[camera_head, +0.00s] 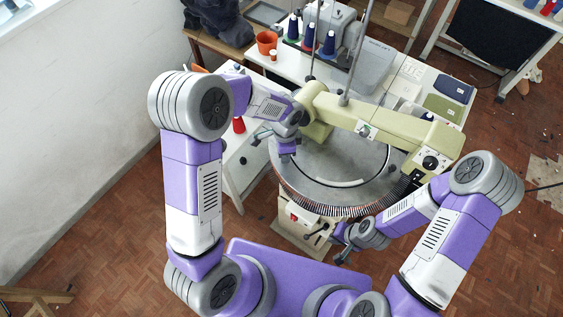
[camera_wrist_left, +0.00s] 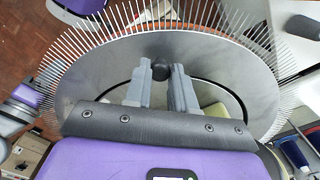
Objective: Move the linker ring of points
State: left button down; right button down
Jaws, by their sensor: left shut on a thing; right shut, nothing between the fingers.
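The linker is a round grey machine with a ring of upright points (camera_head: 335,209) around its edge. In the left wrist view the points (camera_wrist_left: 105,28) fan out along the rim of the grey dish. My left gripper (camera_head: 287,150) is over the left part of the dish. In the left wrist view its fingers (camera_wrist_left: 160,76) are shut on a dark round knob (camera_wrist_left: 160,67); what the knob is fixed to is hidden. My right gripper (camera_head: 343,258) is shut and empty, low in front of the ring and apart from it.
A pale green arm (camera_head: 395,125) spans above the dish, with a control dial (camera_head: 430,162) at its right end. Thread cones (camera_head: 308,38) and an orange pot (camera_head: 266,42) stand on the table behind. A red cone (camera_head: 239,125) stands left of the ring.

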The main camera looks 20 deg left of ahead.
pick_arm(q)
jog(key=shift+w+a+m, duration=0.7)
jog(key=shift+w, duration=0.2)
jog(key=shift+w+a+m+p, duration=0.25)
jog(key=shift+w+m, duration=0.1)
jog(key=shift+w, duration=0.15)
jog(key=shift+w+a+m+p, duration=0.1)
jog(key=shift+w+a+m, duration=0.2)
jog(key=shift+w, duration=0.2)
jog(key=c, duration=0.9)
grip_release()
jog(key=shift+c, duration=0.2)
notch_tip(320, 180, up, 8)
jog(key=shift+f, duration=0.15)
